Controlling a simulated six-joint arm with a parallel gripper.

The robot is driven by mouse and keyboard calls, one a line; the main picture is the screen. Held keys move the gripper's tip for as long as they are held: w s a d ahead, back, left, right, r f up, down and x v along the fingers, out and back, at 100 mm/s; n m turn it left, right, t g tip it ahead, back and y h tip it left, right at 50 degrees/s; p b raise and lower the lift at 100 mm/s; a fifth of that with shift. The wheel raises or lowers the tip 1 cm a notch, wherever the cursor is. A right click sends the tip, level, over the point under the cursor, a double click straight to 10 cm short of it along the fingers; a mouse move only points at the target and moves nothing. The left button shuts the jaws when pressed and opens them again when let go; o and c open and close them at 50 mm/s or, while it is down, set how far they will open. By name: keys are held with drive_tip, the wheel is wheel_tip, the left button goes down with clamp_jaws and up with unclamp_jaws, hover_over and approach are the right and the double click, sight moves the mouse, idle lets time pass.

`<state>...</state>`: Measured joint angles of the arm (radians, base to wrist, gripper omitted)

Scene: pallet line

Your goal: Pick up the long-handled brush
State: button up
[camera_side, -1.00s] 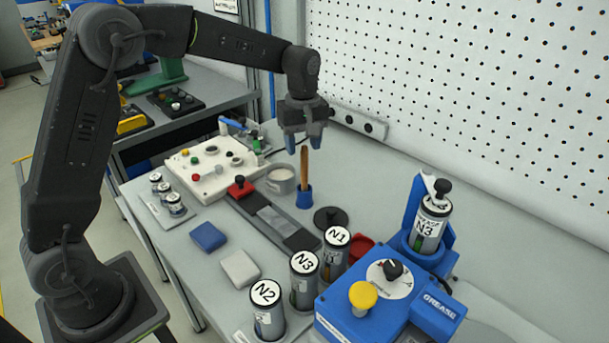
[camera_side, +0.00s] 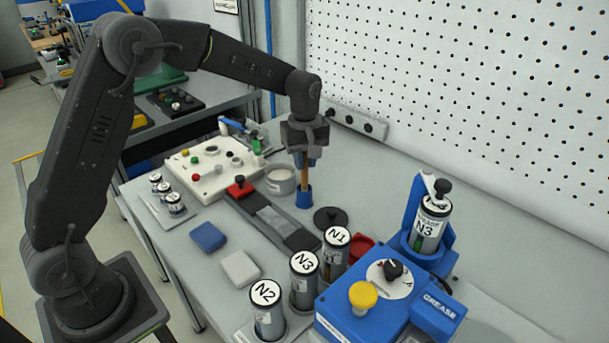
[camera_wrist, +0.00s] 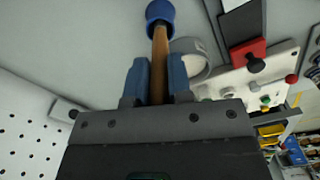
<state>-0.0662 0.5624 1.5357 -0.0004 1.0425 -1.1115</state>
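The long-handled brush has a brown wooden handle (camera_side: 305,180) standing upright, with its lower end in a blue cup-like base (camera_side: 304,198) on the table. Its bristles are not visible. My gripper (camera_side: 306,160) points down over the handle's upper part. In the wrist view the handle (camera_wrist: 160,50) runs between the two blue fingers of my gripper (camera_wrist: 159,80), which sit close against it on both sides. The blue base (camera_wrist: 160,12) shows at the far end of the handle.
A grey-white pot (camera_side: 281,182) stands close to the left of the brush. A black round lid (camera_side: 330,217) lies in front of it. A white panel with knobs (camera_side: 212,168) is farther left. Labelled canisters (camera_side: 303,285) and a blue grease machine (camera_side: 385,300) stand nearer the camera.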

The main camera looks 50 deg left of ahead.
clamp_jaws()
drive_tip(key=shift+r, duration=0.1)
